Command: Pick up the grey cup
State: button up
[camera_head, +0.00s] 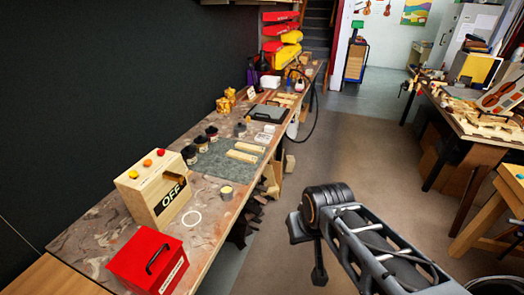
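A small grey, cup-like thing (240,128) stands on the long bench, behind the grey mat; it is too small to make out well. A small round pot (226,192) with a pale yellow top stands nearer, by the bench's right edge. I cannot tell for sure which one is the grey cup. My arm reaches in from the lower right over the floor, clear of the bench. Dark parts show at its end, my gripper (310,250) among them, but its fingers cannot be made out. I see nothing held there.
The bench (112,222) runs along a dark wall. A red box (148,262) and a wooden box marked OFF (155,190) stand at its near end. Dark jars (190,154) and wooden strips (246,150) lie near the mat (214,160). Open floor (365,150) lies to the right.

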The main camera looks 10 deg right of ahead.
aim_at(226, 190)
jog(key=z, duration=0.65)
jog(key=i, duration=2.25)
jog(key=u, duration=5.05)
